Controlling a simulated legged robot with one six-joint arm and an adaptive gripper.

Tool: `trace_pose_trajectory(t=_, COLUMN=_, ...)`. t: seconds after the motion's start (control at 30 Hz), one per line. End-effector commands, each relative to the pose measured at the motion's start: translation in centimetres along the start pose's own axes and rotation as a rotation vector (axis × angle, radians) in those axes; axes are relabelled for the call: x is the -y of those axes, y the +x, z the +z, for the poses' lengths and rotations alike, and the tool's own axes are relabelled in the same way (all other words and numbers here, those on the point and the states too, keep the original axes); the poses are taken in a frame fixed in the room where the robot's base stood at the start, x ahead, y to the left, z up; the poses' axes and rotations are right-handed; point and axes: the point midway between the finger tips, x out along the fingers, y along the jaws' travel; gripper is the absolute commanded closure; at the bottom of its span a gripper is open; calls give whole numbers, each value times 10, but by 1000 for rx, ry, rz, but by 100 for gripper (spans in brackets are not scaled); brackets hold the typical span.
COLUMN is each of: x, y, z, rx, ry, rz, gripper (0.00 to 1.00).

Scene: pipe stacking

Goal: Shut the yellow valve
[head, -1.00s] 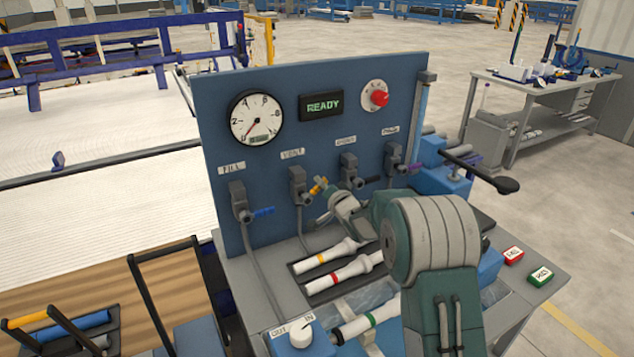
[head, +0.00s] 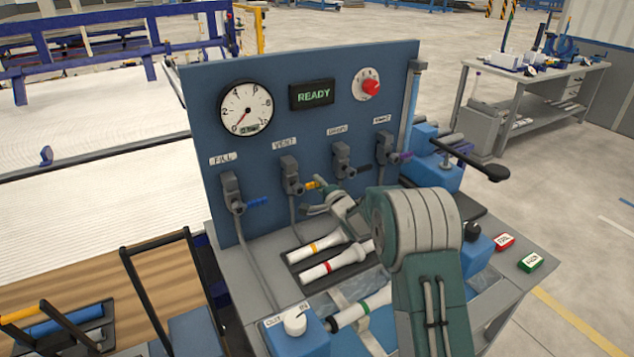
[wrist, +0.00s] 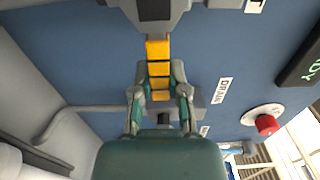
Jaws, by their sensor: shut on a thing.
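The yellow valve handle (head: 312,184) sticks out to the right from the VENT valve body (head: 291,174) on the blue panel, close to level. In the wrist view the yellow handle (wrist: 158,50) runs straight down from the dark valve body (wrist: 155,10) into my gripper (wrist: 160,88). Its two fingers are shut on the handle's outer part, one on each side. In the head view my gripper (head: 321,193) is at the handle's free end, partly hidden by my own arm.
The neighbouring blue FILL handle (head: 257,202), black DRAIN handle (head: 358,169) and purple handle (head: 400,157) sit close by. A gauge (head: 246,108), a READY display (head: 313,95) and a red knob (head: 371,87) are above. Banded white pipes (head: 318,248) lie below.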

Motion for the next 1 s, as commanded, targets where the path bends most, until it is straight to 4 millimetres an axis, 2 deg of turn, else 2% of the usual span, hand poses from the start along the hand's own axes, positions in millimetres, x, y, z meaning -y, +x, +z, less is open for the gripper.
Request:
trace_pose_trajectory(t=0.5, x=-6, y=-1, z=-3, rx=-7, ry=22, rz=9, gripper=100)
trace_pose_trajectory(t=0.53, x=-6, y=-1, z=-3, rx=-7, ry=22, rz=10, gripper=67)
trace_pose_trajectory(t=0.57, x=-6, y=-1, z=-3, rx=-7, ry=22, rz=10, gripper=53)
trace_pose_trajectory(t=0.6, x=-6, y=-1, z=-3, rx=-7, ry=22, rz=9, gripper=44)
trace_pose_trajectory(t=1.0, x=-2, y=-4, z=0, rx=-3, ry=17, rz=3, gripper=44)
